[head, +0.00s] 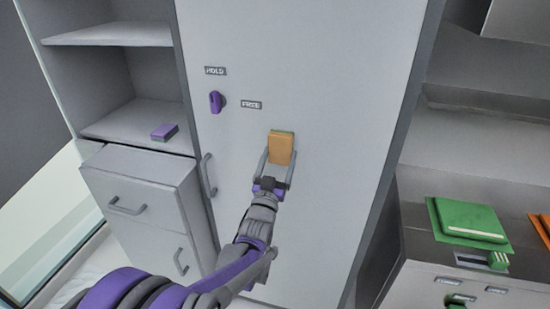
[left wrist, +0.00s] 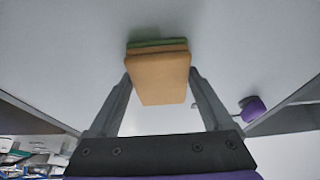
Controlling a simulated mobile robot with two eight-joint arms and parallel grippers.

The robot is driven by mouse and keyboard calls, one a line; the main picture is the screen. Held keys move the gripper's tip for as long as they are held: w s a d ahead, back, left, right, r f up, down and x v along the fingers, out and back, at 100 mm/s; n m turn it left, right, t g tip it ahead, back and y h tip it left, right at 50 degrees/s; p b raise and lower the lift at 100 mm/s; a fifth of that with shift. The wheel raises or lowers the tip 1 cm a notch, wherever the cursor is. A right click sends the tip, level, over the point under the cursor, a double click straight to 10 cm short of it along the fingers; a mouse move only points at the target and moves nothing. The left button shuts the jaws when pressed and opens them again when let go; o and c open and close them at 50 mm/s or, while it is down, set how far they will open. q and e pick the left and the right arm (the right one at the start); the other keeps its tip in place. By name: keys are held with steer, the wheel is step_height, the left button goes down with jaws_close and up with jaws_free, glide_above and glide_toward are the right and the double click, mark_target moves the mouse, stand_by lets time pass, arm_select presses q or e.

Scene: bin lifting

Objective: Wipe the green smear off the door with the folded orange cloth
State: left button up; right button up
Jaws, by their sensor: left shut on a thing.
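The folded orange cloth (head: 281,149) is a small thick block held between the fingers of my left gripper (head: 278,158), at the grey door (head: 335,70). In the left wrist view the cloth (left wrist: 160,80) sits between both fingertips, near the door surface; I cannot tell if it touches. A thin green strip (left wrist: 157,43) shows along its far edge; I cannot tell whether it is the smear or part of the cloth. No other green shows on the door. My right gripper is not in view.
A purple knob (head: 215,102) with HOLD and FREE labels and a grey handle (head: 208,175) are on the door. Shelves with a purple block (head: 164,132) and drawers (head: 140,190) stand left. A green box (head: 467,222) lies on the right cabinet.

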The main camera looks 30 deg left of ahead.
arm_select(q)
steer(key=shift+w+d+b, duration=0.1)
steer(key=shift+w+d, duration=0.4)
steer(key=shift+d, duration=1.6)
steer(key=shift+w+d+b, duration=0.15)
steer(key=shift+w+d, duration=0.35)
steer(key=shift+d, duration=1.55)
steer(key=shift+w+d+b, duration=0.1)
steer(key=shift+w+d, duration=0.4)
steer(key=shift+d, duration=1.6)
steer(key=shift+s+a, duration=0.55)
steer(key=shift+a, duration=1.7)
steer(key=shift+s+a, duration=0.5)
steer(key=shift+a, duration=1.8)
steer(key=shift+s+a, duration=0.55)
steer(key=shift+a, duration=1.7)
steer(key=shift+s, duration=0.1)
steer(key=shift+s+d, duration=0.25)
steer(key=shift+s, duration=0.7)
steer(key=shift+s+d, duration=0.25)
steer(key=shift+s, duration=0.7)
steer(key=shift+s+d, duration=0.25)
steer(key=shift+s, duration=0.7)
steer(key=shift+s+d+p, duration=0.15)
steer(key=shift+s+d, duration=0.05)
steer(key=shift+s, duration=0.55)
steer(key=shift+s+d+p, duration=0.15)
steer(key=shift+s, duration=0.55)
